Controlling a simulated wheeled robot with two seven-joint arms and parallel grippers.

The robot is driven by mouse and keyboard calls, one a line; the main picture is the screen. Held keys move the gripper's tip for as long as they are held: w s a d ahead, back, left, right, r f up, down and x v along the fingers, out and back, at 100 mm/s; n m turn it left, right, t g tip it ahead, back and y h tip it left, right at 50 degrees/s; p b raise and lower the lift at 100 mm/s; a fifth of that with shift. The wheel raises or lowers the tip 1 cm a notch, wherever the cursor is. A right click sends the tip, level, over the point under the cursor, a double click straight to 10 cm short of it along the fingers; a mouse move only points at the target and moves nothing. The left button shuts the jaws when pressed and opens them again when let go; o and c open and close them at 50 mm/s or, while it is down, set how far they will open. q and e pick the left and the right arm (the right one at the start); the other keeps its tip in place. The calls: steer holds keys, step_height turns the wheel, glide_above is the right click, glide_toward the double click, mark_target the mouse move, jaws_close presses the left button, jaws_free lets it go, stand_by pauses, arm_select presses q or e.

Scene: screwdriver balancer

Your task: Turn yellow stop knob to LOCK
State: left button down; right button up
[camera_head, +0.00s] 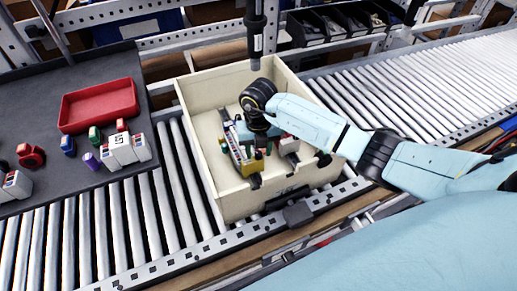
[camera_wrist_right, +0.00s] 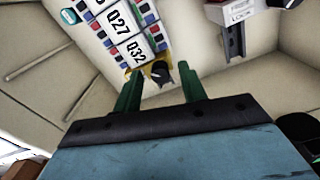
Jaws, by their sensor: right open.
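In the right wrist view, a yellow part (camera_wrist_right: 146,80) with a dark piece on it shows just beyond my right gripper (camera_wrist_right: 158,88), near the gap between its fingers. It is partly hidden, and I cannot tell for certain that it is the stop knob. My right gripper is open, with two green fingers apart and nothing visibly held. A grey fixture (camera_wrist_right: 232,38) to the right bears a white label that seems to read LOCK. In the head view, my right arm reaches into the cream box (camera_head: 203,160) from the right. My left gripper is out of view.
White number blocks (camera_wrist_right: 122,25) stand beside the yellow part. The box walls surround my right gripper closely. The box sits on a roller conveyor (camera_head: 110,225). A dark table at left holds a red tray (camera_head: 98,105) and several small parts.

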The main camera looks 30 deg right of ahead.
jaws_close()
